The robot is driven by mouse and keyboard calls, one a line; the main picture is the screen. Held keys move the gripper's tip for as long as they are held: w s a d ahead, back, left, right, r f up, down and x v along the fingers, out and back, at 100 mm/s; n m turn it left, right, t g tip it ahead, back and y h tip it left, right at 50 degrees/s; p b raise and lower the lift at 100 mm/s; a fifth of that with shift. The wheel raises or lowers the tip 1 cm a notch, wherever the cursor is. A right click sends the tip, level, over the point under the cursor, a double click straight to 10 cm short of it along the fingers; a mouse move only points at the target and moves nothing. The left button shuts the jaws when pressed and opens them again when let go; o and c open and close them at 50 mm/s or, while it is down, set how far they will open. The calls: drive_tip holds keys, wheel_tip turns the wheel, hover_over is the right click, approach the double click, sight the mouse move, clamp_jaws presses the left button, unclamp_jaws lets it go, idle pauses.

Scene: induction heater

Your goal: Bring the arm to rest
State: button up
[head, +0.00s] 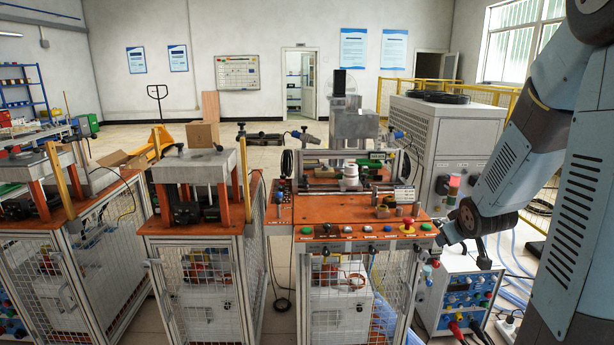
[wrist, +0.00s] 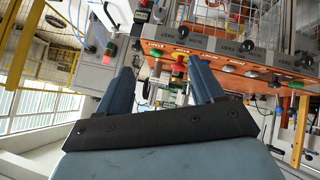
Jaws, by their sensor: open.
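My arm (head: 505,170) comes down from the upper right of the head view, bent at its joints.
A red emergency button (head: 407,226) and other buttons line the bench front. A blue-and-white power unit (head: 460,293) stands below my wrist, with cables beside it. A grey cabinet (head: 440,130) stands behind. Two more benches stand to the left. Open floor lies at the back.

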drive_tip(key=s+a+r+m+g, duration=0.1)
drive_tip(key=s+a+r, duration=0.4)
drive_tip(key=s, duration=0.3)
drive_tip(key=s+a+r+m+g+y, duration=0.1)
drive_tip(key=s+a+r, duration=0.4)
drive_tip(key=s, duration=0.3)
drive_tip(key=s+a+r+m+g+y, duration=0.1)
drive_tip(key=s+a+r, duration=0.3)
drive_tip(key=s, duration=0.5)
drive_tip(key=shift+a+r, duration=0.4)
drive_tip(key=shift+r, duration=0.55)
